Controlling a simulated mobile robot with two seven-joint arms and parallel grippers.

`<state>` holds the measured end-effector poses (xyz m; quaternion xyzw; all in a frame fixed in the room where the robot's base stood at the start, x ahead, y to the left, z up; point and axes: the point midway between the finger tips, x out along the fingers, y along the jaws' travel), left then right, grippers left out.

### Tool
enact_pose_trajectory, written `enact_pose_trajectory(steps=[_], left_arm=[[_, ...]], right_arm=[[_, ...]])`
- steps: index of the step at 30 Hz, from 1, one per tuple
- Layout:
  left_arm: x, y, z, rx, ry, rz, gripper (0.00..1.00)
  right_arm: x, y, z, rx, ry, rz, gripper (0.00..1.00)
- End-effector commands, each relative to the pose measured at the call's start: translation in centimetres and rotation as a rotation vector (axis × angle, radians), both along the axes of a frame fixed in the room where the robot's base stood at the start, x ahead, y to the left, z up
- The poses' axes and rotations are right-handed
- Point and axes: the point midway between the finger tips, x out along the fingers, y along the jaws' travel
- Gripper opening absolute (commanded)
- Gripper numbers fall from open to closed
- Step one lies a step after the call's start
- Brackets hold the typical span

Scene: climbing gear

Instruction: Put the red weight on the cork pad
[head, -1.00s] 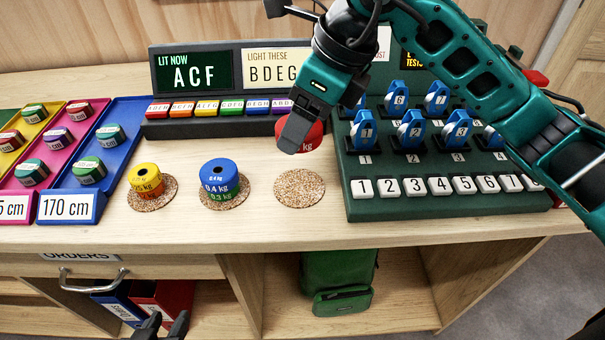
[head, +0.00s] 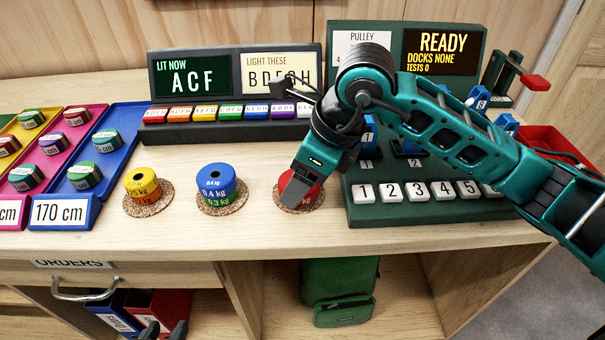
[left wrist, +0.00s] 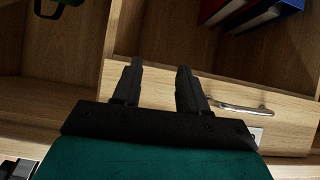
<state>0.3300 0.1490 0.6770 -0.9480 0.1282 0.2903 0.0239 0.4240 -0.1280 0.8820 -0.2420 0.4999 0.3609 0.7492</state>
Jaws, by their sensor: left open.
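The red weight (head: 312,196) is over the rightmost cork pad (head: 321,203) in the head view, low down and apparently touching it. My right gripper (head: 298,188), on the arm coming in from the right, points down at the weight. Its near finger covers the weight's left part; the far finger is hidden. My left gripper (head: 164,332) shows only as dark fingertips at the bottom edge, in front of the cabinet. In the left wrist view its two fingers (left wrist: 158,88) are apart with nothing between them.
A yellow-and-orange weight stack (head: 142,190) and a blue-and-green stack (head: 215,190) stand on cork pads to the left. The green pulley console (head: 440,215) is close to the right. A drawer handle (left wrist: 243,108) is near my left gripper. The table front is clear.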

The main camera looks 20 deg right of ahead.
Motion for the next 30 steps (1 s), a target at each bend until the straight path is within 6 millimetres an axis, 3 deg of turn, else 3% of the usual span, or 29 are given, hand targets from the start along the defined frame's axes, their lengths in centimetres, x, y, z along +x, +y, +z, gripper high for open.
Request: enact_pose_trajectory(steps=[3, 4, 11, 22, 30], left_arm=[[-0.1, 0.0, -0.5, 0.000, 0.001, 0.000, 0.43], [-0.1, 0.0, -0.4, 0.001, 0.002, 0.000, 0.43], [-0.1, 0.0, -0.3, 0.000, 0.002, 0.000, 0.43], [0.0, 0.0, 0.2, -0.002, 0.001, 0.002, 0.43], [0.0, -0.1, 1.1, -0.005, 0.000, 0.004, 0.43]], right_arm=[[0.1, 0.0, -0.3, 0.002, -0.003, 0.000, 0.17], [0.0, 0.0, -0.3, 0.000, 0.000, 0.000, 0.71], [0.0, 0.0, -0.2, 0.000, 0.000, -0.001, 0.93], [0.0, -0.1, 0.5, 0.000, -0.001, -0.001, 0.95], [-1.2, -1.7, 5.5, -0.001, -0.006, -0.001, 0.95]])
